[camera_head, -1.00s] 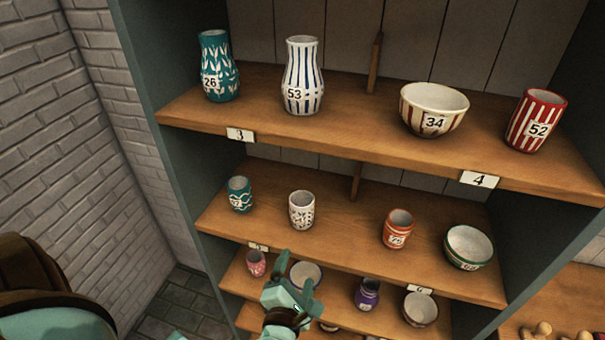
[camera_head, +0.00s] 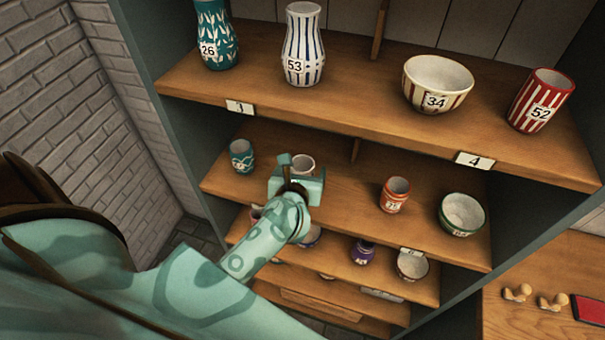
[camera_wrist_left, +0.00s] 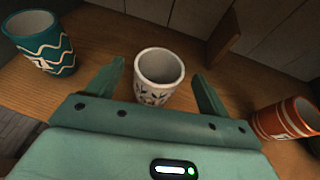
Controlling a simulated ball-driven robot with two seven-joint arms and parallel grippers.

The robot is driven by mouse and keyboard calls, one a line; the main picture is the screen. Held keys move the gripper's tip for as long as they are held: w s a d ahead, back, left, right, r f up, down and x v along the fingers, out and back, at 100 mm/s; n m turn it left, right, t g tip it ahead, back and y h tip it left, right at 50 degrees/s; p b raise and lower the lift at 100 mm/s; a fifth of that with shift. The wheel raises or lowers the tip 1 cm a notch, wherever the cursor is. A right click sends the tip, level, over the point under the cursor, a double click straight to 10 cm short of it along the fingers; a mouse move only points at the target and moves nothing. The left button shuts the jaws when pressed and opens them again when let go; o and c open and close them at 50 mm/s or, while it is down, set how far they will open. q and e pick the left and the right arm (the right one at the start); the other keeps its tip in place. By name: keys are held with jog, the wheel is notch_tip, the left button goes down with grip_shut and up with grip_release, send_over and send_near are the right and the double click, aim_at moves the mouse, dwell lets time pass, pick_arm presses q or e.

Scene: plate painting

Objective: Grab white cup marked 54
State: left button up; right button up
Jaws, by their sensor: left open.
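The white cup (camera_head: 303,162) with a dark pattern stands upright on the middle shelf. In the head view my left gripper (camera_head: 301,170) covers most of it, leaving its upper part in sight. In the left wrist view the white cup (camera_wrist_left: 158,78) stands between the two fingers of my open left gripper (camera_wrist_left: 158,85), with a visible gap to each finger. Its number cannot be read in either view now. My right gripper is not in view.
On the same shelf a teal cup (camera_head: 241,156) stands to the left; an orange cup (camera_head: 395,194) and a green-rimmed bowl (camera_head: 461,214) stand to the right. The upper shelf (camera_head: 370,100) overhangs with vases and a bowl. A wooden divider (camera_wrist_left: 223,38) is behind the cup.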

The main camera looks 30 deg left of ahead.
aim_at(304, 162)
pick_arm(q)
jog(key=x, duration=0.5)
jog(key=shift+s+f, duration=0.15)
jog(key=shift+f, duration=0.05)
jog(key=shift+s, duration=0.15)
jog(key=shift+c, duration=1.2)
jog(key=c, duration=0.9)
jog(key=shift+r, duration=0.1)
jog(key=shift+c, duration=0.2)
